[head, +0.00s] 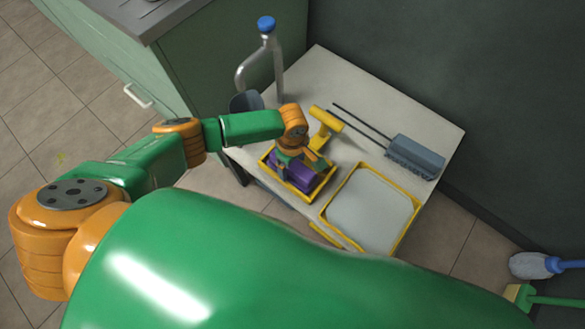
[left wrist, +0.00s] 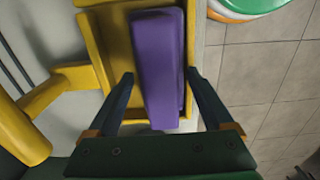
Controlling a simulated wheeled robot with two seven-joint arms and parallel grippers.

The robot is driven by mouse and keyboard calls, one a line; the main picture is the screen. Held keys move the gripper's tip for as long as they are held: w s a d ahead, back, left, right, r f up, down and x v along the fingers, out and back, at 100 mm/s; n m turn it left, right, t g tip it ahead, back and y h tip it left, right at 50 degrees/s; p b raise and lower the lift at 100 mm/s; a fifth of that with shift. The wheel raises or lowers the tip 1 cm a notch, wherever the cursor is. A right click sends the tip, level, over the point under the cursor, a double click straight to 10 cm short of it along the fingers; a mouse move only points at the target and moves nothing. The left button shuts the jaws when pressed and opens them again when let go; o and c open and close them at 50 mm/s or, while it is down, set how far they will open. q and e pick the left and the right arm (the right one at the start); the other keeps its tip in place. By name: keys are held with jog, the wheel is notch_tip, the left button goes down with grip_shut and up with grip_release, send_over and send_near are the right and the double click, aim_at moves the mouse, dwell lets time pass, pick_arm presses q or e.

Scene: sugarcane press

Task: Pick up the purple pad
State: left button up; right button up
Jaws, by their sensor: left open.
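The purple pad (head: 292,171) lies in a small yellow tray (head: 325,186) at the near left edge of the white table. My left gripper (head: 304,162) is over the tray and hides part of the pad in the head view. In the left wrist view the purple pad (left wrist: 158,62) runs lengthwise between the two fingers of the left gripper (left wrist: 160,80). The fingers are apart, one on each side of the pad. I cannot tell whether they touch it. My right gripper is not in view.
A larger yellow-rimmed tray (head: 371,208) stands right of the small one. A yellow T-shaped handle (head: 325,125), a grey brush-like tool (head: 413,157), a dark cup (head: 246,102) and a metal stand with a blue knob (head: 266,24) are on the table (head: 325,70). A green cabinet (head: 200,60) adjoins left.

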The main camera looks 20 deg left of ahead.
pick_arm(q)
grip_shut()
jog(key=shift+r, duration=0.1)
notch_tip(320, 180, up, 3)
jog(key=shift+r+p, duration=0.15)
jog(key=shift+p, duration=0.85)
jog(key=s+r+p, duration=0.3)
jog(key=s+r, duration=0.1)
jog(key=s, duration=0.3)
jog(key=s+a+r+p, duration=0.1)
jog(key=s+r+p, duration=0.3)
jog(key=s, duration=0.3)
jog(key=shift+r, duration=0.8)
